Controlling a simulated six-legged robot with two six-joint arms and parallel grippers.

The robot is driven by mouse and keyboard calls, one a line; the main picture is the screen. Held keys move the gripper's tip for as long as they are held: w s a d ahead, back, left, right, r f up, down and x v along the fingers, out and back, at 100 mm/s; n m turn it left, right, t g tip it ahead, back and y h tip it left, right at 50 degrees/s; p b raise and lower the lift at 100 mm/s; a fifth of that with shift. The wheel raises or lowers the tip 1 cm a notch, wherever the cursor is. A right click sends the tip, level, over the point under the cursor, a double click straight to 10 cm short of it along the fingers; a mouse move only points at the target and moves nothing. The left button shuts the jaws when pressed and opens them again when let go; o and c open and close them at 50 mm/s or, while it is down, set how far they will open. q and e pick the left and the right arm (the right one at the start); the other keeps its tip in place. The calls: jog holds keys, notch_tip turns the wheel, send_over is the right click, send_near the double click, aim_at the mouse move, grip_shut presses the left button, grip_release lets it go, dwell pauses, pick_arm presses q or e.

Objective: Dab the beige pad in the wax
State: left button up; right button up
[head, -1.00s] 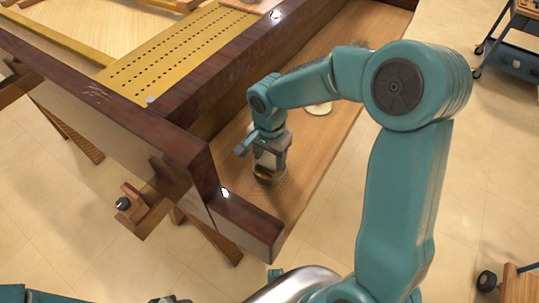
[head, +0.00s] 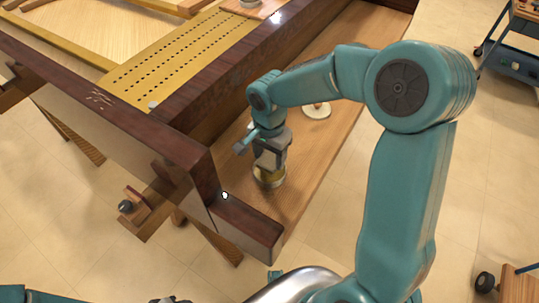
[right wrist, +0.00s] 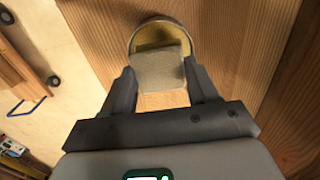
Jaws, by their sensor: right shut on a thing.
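The beige pad (right wrist: 160,72) is a squarish block between the two fingers of my right gripper (head: 269,166). The gripper is shut on it and points down. The wax tin (head: 271,183) is a round, shallow metal tin with yellowish wax (right wrist: 160,34) inside, standing on the wooden shelf. In the right wrist view the pad's far end overlaps the tin's opening; I cannot tell whether it touches the wax. In the head view the gripper hides most of the pad. Only a dark bit of my left gripper (head: 171,300) shows at the bottom edge, too cut off to read.
A dark wooden rail (head: 245,228) bounds the shelf (head: 340,75) on the near side. A pale round object (head: 317,110) stands farther back on the shelf. A yellow perforated plate (head: 180,60) lies to the left. Bare shelf lies beyond the tin.

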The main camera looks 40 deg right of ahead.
aim_at(269, 159)
jog(key=shift+r+p, duration=1.4)
jog(key=shift+r, duration=0.95)
